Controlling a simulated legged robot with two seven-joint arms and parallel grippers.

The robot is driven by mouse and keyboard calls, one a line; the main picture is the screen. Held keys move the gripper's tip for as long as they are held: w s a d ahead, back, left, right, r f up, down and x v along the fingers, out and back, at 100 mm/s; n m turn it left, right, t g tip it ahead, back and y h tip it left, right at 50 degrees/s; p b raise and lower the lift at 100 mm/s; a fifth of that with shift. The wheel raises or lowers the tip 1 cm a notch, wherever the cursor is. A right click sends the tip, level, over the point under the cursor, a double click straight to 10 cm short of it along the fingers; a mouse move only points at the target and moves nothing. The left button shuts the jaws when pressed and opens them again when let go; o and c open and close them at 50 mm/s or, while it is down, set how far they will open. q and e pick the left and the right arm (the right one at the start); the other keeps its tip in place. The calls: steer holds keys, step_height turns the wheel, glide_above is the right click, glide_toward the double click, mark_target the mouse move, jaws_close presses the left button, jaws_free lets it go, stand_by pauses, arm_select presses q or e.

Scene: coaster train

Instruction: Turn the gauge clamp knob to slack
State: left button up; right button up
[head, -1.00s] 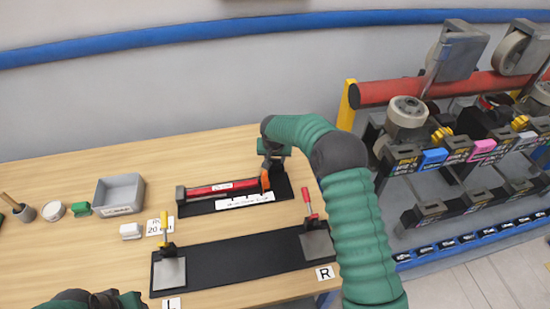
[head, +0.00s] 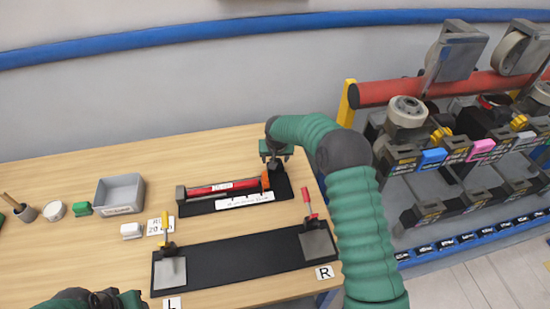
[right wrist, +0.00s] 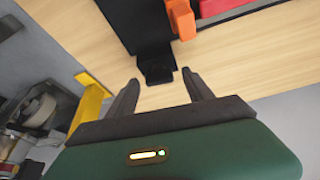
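The gauge lies near the back of the wooden table, with a red bar (head: 222,187), an orange block (head: 265,180) and a black base (head: 283,191). A dark fitting at its right end, which may be the clamp knob, shows in the right wrist view (right wrist: 156,64). My right gripper (head: 275,157) is over that end; in the right wrist view its fingers (right wrist: 160,92) are apart and empty, with the fitting just beyond them. I see no contact. The knob's setting cannot be read. My left gripper (head: 106,299) is at the bottom left edge, mostly cut off.
A black plate (head: 240,262) lies in front, with a yellow-handled clamp (head: 165,230) at left and a red-handled one (head: 309,203) at right. A grey bin (head: 120,196) and small items stand at left. A rack with a red tube (head: 385,92) stands at right.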

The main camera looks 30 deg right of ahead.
steer(key=shift+r, duration=0.1)
steer(key=b+v, duration=0.2)
steer(key=v, duration=1.4)
steer(key=shift+s+r, duration=0.15)
steer(key=shift+a, duration=0.1)
steer(key=s+a+f+n, duration=0.1)
steer(key=s+a+f, duration=0.2)
steer(key=s, duration=0.6)
steer(key=s+a+f+n+g+y, duration=0.1)
steer(key=s+a+f, duration=0.3)
steer(key=s, duration=0.5)
steer(key=s+a+f+n, duration=0.2)
steer(key=s+a+f, duration=0.1)
steer(key=s, duration=0.6)
steer(key=shift+a+f+y, duration=0.2)
steer(key=shift+a+y, duration=0.1)
steer(key=shift+w, duration=0.1)
